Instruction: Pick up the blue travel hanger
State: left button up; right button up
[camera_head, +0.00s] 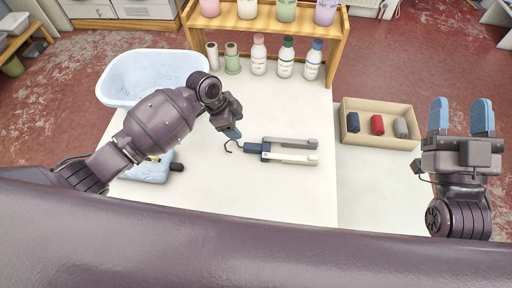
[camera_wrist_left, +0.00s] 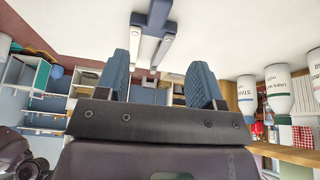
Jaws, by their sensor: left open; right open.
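The travel hanger lies folded on the white table, its dark blue middle (camera_head: 254,148) joined to two pale grey arms (camera_head: 292,143) pointing right and a thin dark hook curling out on the left. In the left wrist view the hanger's blue body (camera_wrist_left: 154,15) shows at the top, beyond the fingertips. My left gripper (camera_head: 234,132) is above the table just up and left of the hanger, near its hook. It is open and empty in the wrist view (camera_wrist_left: 161,75). My right gripper (camera_head: 460,117) is open and empty at the far right, away from the hanger.
A tan box (camera_head: 378,138) with blue, red and grey rolled items stands on the right. A light blue basin (camera_head: 150,72) is at the back left. Several bottles (camera_head: 286,62) line the back below a wooden shelf (camera_head: 270,27). A light blue item (camera_head: 150,170) lies below my left arm.

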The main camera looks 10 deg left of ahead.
aim_at(252, 146)
pick_arm(q)
jog(key=shift+m, duration=0.4)
jog(key=x, duration=0.6)
jog(key=shift+s+f, duration=0.3)
jog(key=shift+f, duration=0.15)
jog(key=shift+x, duration=2.6)
jog(key=shift+w, duration=0.1)
jog(key=c, duration=1)
jog(key=shift+r, duration=0.1)
notch_tip(252, 146, up, 10)
